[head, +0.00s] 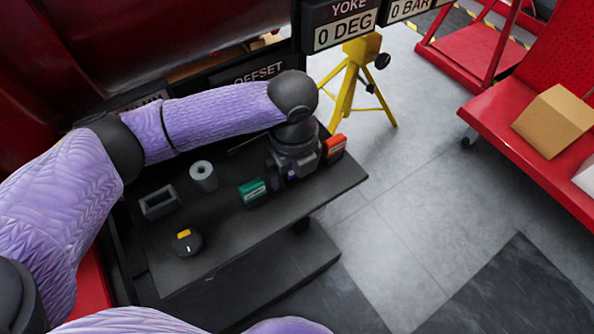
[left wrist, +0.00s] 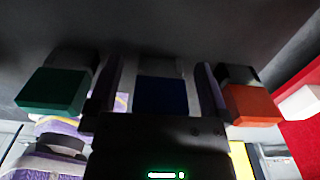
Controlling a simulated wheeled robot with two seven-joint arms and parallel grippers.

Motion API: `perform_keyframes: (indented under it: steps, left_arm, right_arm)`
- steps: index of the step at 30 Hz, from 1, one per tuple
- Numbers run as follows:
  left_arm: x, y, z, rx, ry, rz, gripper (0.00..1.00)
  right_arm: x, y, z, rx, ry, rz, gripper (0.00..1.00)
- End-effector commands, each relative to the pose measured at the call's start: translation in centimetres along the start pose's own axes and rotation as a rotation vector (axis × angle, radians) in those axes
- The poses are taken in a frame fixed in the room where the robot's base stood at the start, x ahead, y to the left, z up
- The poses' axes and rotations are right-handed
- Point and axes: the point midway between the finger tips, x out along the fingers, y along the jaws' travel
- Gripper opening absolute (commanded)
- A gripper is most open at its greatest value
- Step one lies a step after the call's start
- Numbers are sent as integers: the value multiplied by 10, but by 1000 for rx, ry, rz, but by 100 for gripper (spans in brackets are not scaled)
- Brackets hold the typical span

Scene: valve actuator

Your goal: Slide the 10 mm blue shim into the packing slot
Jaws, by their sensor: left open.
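The blue shim (left wrist: 160,95) shows in the left wrist view between the two fingers of my left gripper (left wrist: 158,88). In the head view the left gripper (head: 292,174) points down at the dark table between a green block and a red-orange block, and mostly hides the blue shim. The jaws are open, with a finger on each side of the shim. I cannot tell whether either finger touches it. I cannot make out the packing slot with certainty. My right gripper is not in view.
The green block (head: 252,190) and red-orange block (head: 334,147) flank the gripper closely. On the dark table (head: 240,235) also stand a grey hollow block (head: 160,203), a grey ring (head: 203,175) and a black round piece (head: 187,243). A yellow stand (head: 345,90) is behind.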

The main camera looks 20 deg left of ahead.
Motion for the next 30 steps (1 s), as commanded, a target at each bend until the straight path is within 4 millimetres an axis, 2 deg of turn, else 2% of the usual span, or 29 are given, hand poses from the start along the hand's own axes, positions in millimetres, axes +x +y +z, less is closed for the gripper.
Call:
perform_keyframes:
  steps: [3,17,26,30]
  left_arm:
    - [-3,0,0,-1,-1,-3,98]
    - [-3,0,0,-1,-1,-2,0]
    - [-5,0,0,-1,-1,-3,0]
    - [-25,-1,0,-1,-3,-8,0]
  right_arm:
    - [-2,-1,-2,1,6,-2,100]
    - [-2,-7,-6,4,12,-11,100]
    - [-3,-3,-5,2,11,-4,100]
    - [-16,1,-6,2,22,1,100]
